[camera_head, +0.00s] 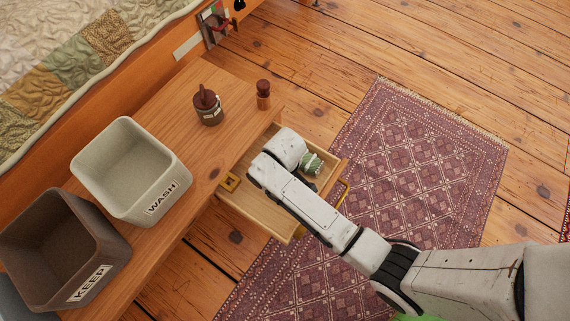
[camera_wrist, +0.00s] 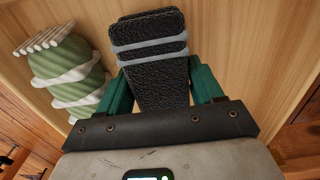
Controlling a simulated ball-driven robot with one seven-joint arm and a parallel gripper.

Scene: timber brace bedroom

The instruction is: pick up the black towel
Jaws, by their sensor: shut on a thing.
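The black towel (camera_wrist: 155,75) is a dark textured bundle with two grey bands, in the upper middle of the wrist view. My gripper (camera_wrist: 163,76) has its green fingers on either side of the towel and is shut on it. The light wooden bottom and wall of the open drawer (camera_wrist: 240,50) show behind the towel. I cannot tell whether the towel touches the drawer. In the head view my arm reaches over the open drawer (camera_head: 262,214) and hides the gripper and the towel.
A green and white rolled thing (camera_wrist: 70,75) lies left of the towel in the drawer. On the wooden top (camera_head: 178,88) stand a WASH bin (camera_head: 125,195), a KEEP bin (camera_head: 105,262), a dark pot (camera_head: 208,108) and a small brown shaker (camera_head: 263,95). A patterned rug (camera_head: 420,160) covers the floor.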

